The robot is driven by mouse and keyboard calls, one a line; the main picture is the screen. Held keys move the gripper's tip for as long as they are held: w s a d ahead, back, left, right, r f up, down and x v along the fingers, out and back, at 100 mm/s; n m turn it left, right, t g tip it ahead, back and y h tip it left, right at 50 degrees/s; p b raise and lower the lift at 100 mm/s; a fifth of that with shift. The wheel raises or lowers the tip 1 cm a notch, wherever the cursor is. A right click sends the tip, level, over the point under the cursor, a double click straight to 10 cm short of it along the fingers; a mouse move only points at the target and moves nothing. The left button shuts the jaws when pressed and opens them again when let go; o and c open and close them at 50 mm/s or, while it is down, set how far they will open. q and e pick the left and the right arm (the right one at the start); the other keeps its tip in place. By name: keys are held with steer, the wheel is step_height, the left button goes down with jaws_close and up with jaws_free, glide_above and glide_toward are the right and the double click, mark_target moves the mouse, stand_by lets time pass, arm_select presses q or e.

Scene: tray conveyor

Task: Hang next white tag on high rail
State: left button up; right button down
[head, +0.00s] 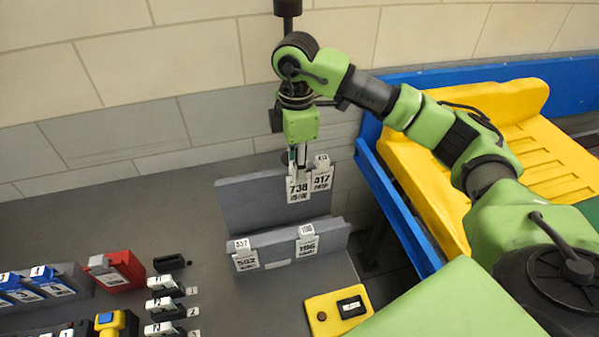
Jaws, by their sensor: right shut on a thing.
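My right gripper (297,160) is above the high rail, pointing down, and is shut on a white tag marked 738 (298,190). That tag is at the front of the high rail (245,195), a grey upright panel; I cannot tell whether it rests on the rail's edge. A white tag marked 417 (321,180) hangs on the high rail just right of it. On the low rail (275,239) in front hang two white tags, one marked 552 (246,260) at left and one that seems to read 196 (306,246) at right. My left gripper is not in view.
A yellow box with a dark display (323,317) lies at the front. At lower left are a red holder (118,270), blue bins (30,287) and several black-and-white labelled pieces (163,306). A yellow tray (425,180) and blue conveyor side (395,205) stand right. The wall (150,70) is behind.

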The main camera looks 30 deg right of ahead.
steer(key=shift+w+d, duration=0.2)
steer(key=shift+w, duration=0.6)
steer(key=shift+w+d, duration=0.2)
steer(key=shift+w, duration=0.55)
steer(key=shift+w+d, duration=0.2)
steer(key=shift+w, duration=0.6)
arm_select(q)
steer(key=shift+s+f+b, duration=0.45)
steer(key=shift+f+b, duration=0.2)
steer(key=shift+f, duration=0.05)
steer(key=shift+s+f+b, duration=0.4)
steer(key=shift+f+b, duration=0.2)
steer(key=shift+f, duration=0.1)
arm_select(e)
steer(key=shift+f, duration=2)
steer(key=c, duration=1.7)
jaws_free()
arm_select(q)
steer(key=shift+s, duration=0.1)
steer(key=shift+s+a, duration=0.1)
